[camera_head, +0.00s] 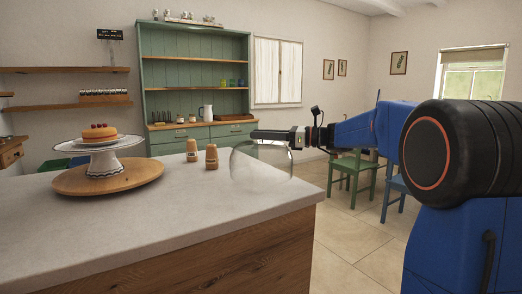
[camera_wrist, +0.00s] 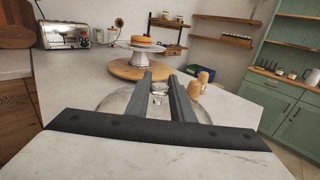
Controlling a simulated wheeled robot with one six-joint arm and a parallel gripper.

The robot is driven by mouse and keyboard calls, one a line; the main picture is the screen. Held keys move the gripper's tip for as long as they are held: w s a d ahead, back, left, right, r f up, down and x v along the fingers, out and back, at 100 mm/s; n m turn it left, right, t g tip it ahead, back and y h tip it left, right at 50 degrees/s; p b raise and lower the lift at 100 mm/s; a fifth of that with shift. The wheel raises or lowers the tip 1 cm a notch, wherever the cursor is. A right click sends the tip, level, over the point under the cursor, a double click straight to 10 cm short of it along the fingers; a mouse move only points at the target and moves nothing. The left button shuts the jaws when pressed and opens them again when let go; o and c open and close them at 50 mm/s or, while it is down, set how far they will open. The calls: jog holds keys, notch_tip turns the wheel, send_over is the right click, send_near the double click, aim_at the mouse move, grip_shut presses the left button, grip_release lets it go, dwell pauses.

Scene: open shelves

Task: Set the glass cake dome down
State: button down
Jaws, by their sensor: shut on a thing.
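The clear glass cake dome (camera_head: 262,164) hangs under my gripper (camera_head: 262,136) near the far right edge of the pale countertop (camera_head: 205,212). In the wrist view my gripper (camera_wrist: 160,80) is shut on the dome's knob (camera_wrist: 159,91), and the dome's rounded glass (camera_wrist: 117,100) shows on both sides of the fingers. I cannot tell whether its rim touches the counter. A cake (camera_head: 99,132) with red berries sits uncovered on a white stand (camera_head: 103,160), which stands on a round wooden board (camera_head: 140,175) at the left; the cake also shows in the wrist view (camera_wrist: 142,40).
Two wooden shakers, one (camera_head: 192,151) and another (camera_head: 211,156), stand between board and dome. A toaster (camera_wrist: 65,36) stands at the counter's far left in the wrist view. The counter's front middle is clear.

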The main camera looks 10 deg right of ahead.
aim_at(262, 143)
jog(key=shift+f, duration=1.95)
jog(key=c, duration=1.5)
grip_release()
jog(key=shift+f, duration=0.15)
jog(key=shift+c, duration=0.2)
jog(key=v, duration=1.2)
jog(key=shift+d, duration=0.1)
